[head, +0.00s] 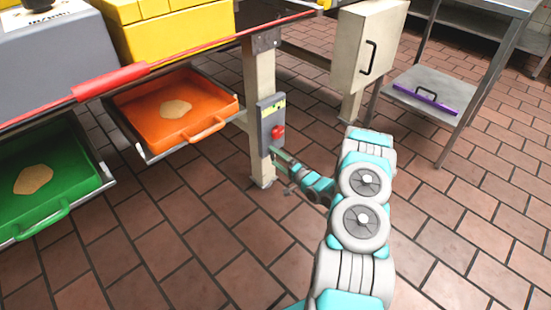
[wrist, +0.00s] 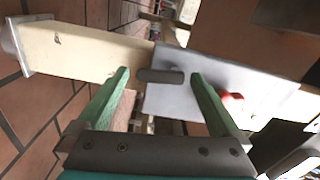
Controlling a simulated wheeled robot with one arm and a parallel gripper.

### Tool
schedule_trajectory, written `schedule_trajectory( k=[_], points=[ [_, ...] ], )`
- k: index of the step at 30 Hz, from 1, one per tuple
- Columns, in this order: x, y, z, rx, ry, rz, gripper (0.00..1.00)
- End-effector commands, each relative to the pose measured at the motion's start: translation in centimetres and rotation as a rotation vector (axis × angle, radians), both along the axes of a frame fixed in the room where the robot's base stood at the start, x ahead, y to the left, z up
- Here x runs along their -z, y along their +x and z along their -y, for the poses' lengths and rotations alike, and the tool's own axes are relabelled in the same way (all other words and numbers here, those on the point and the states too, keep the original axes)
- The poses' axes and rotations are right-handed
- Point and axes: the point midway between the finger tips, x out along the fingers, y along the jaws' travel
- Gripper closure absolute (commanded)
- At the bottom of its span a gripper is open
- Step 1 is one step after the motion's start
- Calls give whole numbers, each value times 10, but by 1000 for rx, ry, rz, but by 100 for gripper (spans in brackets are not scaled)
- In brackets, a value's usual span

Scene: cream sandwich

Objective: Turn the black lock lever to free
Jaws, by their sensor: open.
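A grey panel (head: 267,122) is fixed to a cream post and carries a red knob (head: 278,132). In the wrist view the panel (wrist: 190,95) and the red knob (wrist: 230,97) also show. A short dark grey bar (wrist: 160,76), which looks like the lock lever, crosses the panel's edge by the post. My gripper (head: 281,158) is at the lower part of the panel. In the wrist view its green fingers (wrist: 159,74) are open, one to each side of the bar, with gaps visible. The lever is not clear in the head view, and its exact setting cannot be told.
An orange tray (head: 205,97) and a green tray (head: 80,188), each with a flat piece of dough, are left of the post. A cream box (head: 352,50) with a black handle is behind. A steel table (head: 440,85) stands right. The tiled floor is clear.

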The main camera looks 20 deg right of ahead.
Motion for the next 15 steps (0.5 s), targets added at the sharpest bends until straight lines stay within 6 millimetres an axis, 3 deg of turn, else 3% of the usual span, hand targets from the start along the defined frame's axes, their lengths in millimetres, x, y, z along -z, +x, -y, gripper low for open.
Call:
schedule_trajectory(
  k=[15],
  points=[
    [0, -63, 24, 2, 0, 0, 0]
  ],
)
